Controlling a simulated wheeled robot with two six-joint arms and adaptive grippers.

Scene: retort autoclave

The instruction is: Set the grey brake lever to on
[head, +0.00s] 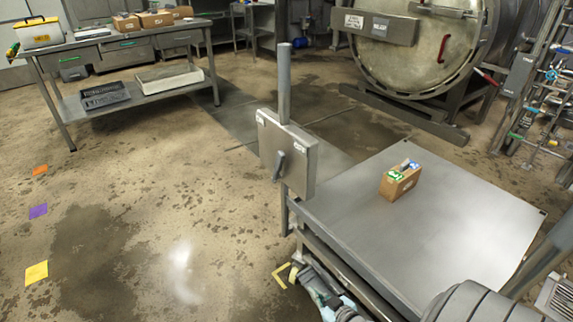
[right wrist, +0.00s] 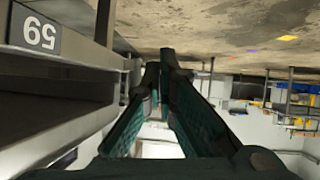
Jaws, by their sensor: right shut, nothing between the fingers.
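The grey brake lever (head: 279,166) is a short handle on the front of a flat grey box plate (head: 304,171), which is fixed to an upright post (head: 284,85) at the corner of a metal table. The lever stands steep and slightly tilted; which end is its pivot is hard to tell. Small white labels sit at the plate's upper left and right, too small to read surely. My right gripper (head: 312,284) is low beside the table, below the plate and apart from the lever. In the right wrist view its dark fingers (right wrist: 166,58) are shut and empty. My left gripper is out of view.
The metal table (head: 440,221) carries a small cardboard box (head: 400,181). In the wrist view, a grey edge with a number plate (right wrist: 41,36) lies close left of the fingers. A round autoclave door (head: 405,50) stands behind. Floor left of the post is open.

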